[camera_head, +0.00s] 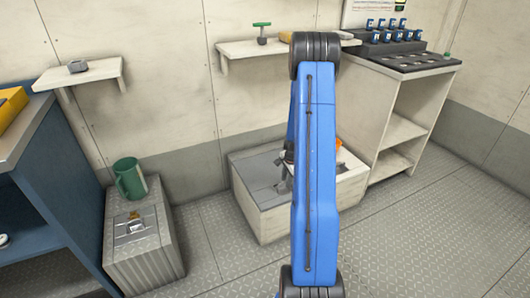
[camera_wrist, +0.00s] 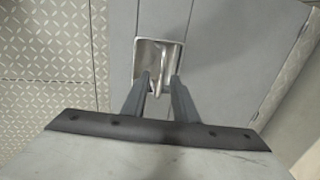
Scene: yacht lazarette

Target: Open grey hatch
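The grey hatch (camera_head: 262,166) is the flat grey top panel of a low white locker (camera_head: 268,220), partly hidden behind my blue arm in the head view. It lies flat. In the wrist view the grey panel (camera_wrist: 225,45) has a square metal recess with a thin metal pull handle (camera_wrist: 158,62) in it. My gripper (camera_wrist: 161,84) is at the recess, with its two dark fingers apart on either side of the handle. A gap shows between the fingers and the handle. In the head view my gripper (camera_head: 285,160) is mostly hidden beside the arm.
A white shelf unit (camera_head: 405,120) stands at right. A wall shelf (camera_head: 268,48) hangs above the locker. The metal floor (camera_head: 430,240) at front right is clear.

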